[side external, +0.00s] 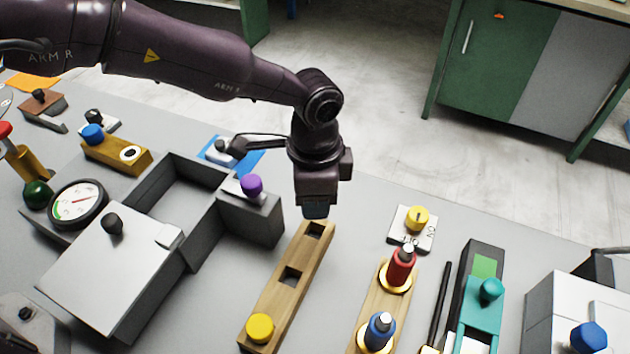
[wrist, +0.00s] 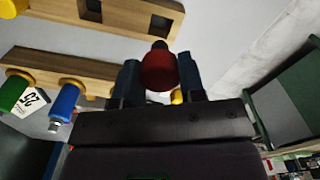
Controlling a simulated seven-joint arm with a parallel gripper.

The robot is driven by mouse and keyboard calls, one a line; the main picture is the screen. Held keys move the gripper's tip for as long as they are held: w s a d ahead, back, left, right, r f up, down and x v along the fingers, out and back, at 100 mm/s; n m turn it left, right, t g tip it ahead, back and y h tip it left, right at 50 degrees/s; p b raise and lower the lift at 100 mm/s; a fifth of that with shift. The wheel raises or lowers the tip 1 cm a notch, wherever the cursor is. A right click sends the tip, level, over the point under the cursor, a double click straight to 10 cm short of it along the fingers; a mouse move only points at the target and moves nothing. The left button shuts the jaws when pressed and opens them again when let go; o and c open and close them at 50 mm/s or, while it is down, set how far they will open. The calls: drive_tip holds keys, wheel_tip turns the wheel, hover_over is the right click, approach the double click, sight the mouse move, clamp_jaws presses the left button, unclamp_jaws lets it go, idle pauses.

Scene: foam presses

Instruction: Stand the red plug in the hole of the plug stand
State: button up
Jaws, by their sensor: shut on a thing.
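The plug stand (side external: 276,313) is a long wooden block with a yellow plug (side external: 260,327) at its near end and two open square holes, one midway and one at the far end (side external: 315,230). My gripper (side external: 316,212) is over the far end, just above that hole. In the wrist view my gripper (wrist: 160,80) is shut on the red plug (wrist: 158,72), whose dark tip points toward the stand (wrist: 125,15). The tip overlaps the stand's edge in that view, near the end hole. In the side view the fingers hide the red plug.
A second wooden rack (side external: 370,310) to the right holds a red bottle-like piece (side external: 402,266) and a blue one (side external: 380,330). A white switch plate with a yellow knob (side external: 417,217) stands behind it. A grey box with a purple knob (side external: 252,184) is close on the left.

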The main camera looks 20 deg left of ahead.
drive_tip(key=shift+f, duration=1.45)
drive_tip(key=shift+f, duration=0.85)
idle(0.8)
drive_tip(key=shift+r, duration=0.5)
drive_tip(key=shift+f, duration=0.65)
idle(1.2)
drive_tip(key=o, duration=1)
wheel_tip(320, 180, up, 13)
drive_tip(key=shift+r, duration=0.1)
